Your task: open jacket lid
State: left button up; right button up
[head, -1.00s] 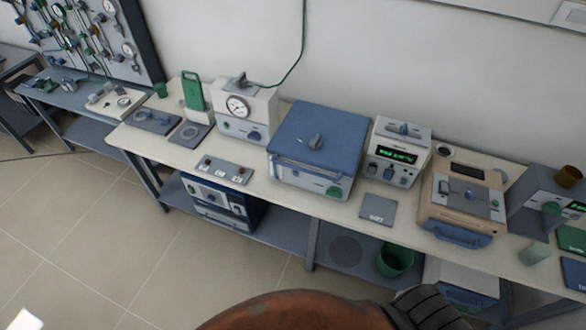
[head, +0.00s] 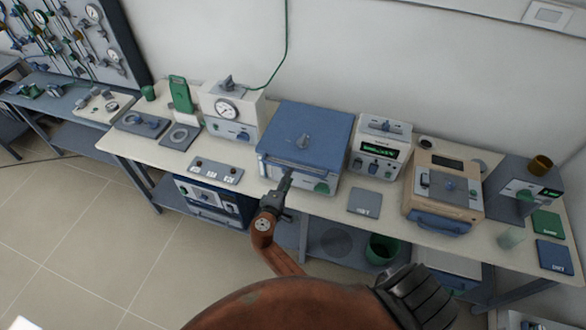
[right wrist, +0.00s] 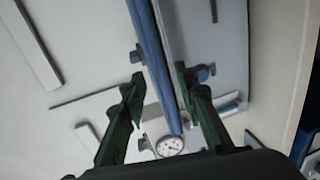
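A box with a blue lid (head: 305,125) stands in the middle of the bench, and the lid lies flat and closed on the pale body. My right gripper (head: 286,180) points at the front of this box, just below the lid's edge. In the right wrist view its two dark green fingers (right wrist: 158,92) are apart, with a long blue edge (right wrist: 152,55) running between them. Whether they touch it I cannot tell. My left gripper is not in view.
A gauge unit (head: 231,112) stands left of the box and a unit with a green display (head: 378,148) stands right. A grey switch panel (head: 216,170) and a grey plate (head: 364,202) lie near the front edge. A beige furnace (head: 443,190) stands further right.

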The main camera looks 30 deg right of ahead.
jog(key=x, duration=0.6)
jog(key=shift+p, duration=0.35)
jog(key=shift+s+a, duration=0.1)
jog(key=shift+c, duration=0.3)
grip_shut()
jog(key=shift+f, duration=0.1)
